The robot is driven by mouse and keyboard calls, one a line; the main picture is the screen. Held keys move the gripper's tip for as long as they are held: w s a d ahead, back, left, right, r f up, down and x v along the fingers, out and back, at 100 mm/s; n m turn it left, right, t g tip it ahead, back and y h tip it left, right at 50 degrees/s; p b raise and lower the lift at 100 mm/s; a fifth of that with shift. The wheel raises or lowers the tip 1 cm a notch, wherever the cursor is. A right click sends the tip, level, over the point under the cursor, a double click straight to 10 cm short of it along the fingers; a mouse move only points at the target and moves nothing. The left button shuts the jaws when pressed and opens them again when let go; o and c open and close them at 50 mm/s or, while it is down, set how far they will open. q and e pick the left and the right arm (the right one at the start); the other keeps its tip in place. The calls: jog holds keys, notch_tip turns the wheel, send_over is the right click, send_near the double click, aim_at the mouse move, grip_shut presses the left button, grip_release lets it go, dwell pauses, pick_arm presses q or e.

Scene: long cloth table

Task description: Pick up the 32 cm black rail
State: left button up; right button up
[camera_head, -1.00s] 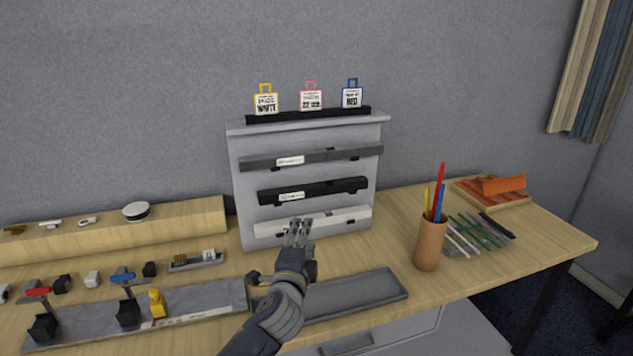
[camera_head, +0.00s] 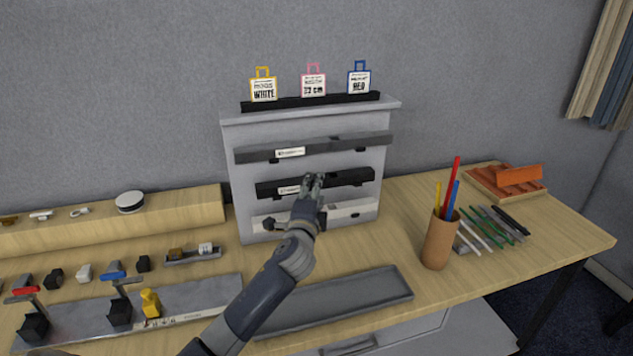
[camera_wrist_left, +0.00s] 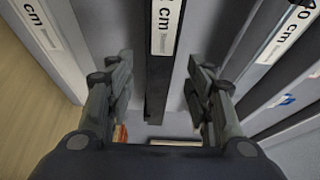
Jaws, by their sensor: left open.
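The black rail (camera_head: 345,179) lies level on the middle row of the grey rack (camera_head: 236,180), with a white label near its left part. In the left wrist view the black rail (camera_wrist_left: 157,95) runs up the middle, its label partly readable as "cm". My left gripper (camera_head: 313,181) is in front of the rail's middle and hides part of it. In the left wrist view the open fingers (camera_wrist_left: 159,68) stand on either side of the rail, with gaps and no visible contact. My right gripper is not in view.
A dark grey rail (camera_head: 330,146) is above and a white rail (camera_head: 350,211) below, both close to the gripper. An empty grey tray (camera_head: 345,300) lies in front. A pencil cup (camera_head: 438,242) stands right. Small bag signs (camera_head: 313,85) top the rack.

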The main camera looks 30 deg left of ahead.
pick_arm(q)
jog(key=p+x, duration=0.1)
jog(key=x, duration=0.3)
jog(key=shift+w+a+f, duration=0.1)
jog(key=shift+w+a, duration=0.05)
jog(key=shift+w, duration=0.2)
jog(key=shift+s, duration=0.1)
jog(key=shift+c, duration=0.5)
jog(key=c, duration=0.9)
grip_shut()
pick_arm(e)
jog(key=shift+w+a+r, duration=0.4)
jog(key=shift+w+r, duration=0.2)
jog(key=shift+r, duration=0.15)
